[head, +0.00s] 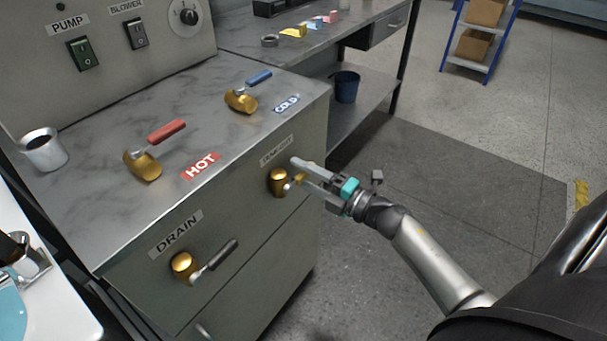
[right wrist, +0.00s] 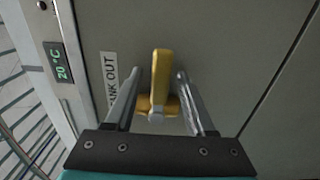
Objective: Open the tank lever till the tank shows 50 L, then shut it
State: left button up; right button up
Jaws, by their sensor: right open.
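The tank lever's brass valve (head: 278,182) is on the front of the grey cabinet, under a label that reads "TANK OUT" in the right wrist view (right wrist: 109,80). My right gripper (head: 303,177) is open around the handle, one finger on each side. In the right wrist view (right wrist: 159,76) gaps show between the handle and both fingers. The handle is mostly hidden by the fingers in the head view. No litre reading is visible. My left gripper is not in view.
A drain lever (head: 215,260) sits lower left on the cabinet front. Red (head: 165,132) and blue (head: 258,78) levers, plus a metal cup (head: 43,150), are on top. A display (right wrist: 60,62) reads 20 °C. The floor right of the cabinet is clear.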

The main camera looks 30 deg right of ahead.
grip_shut()
dwell(0.3)
dwell(1.1)
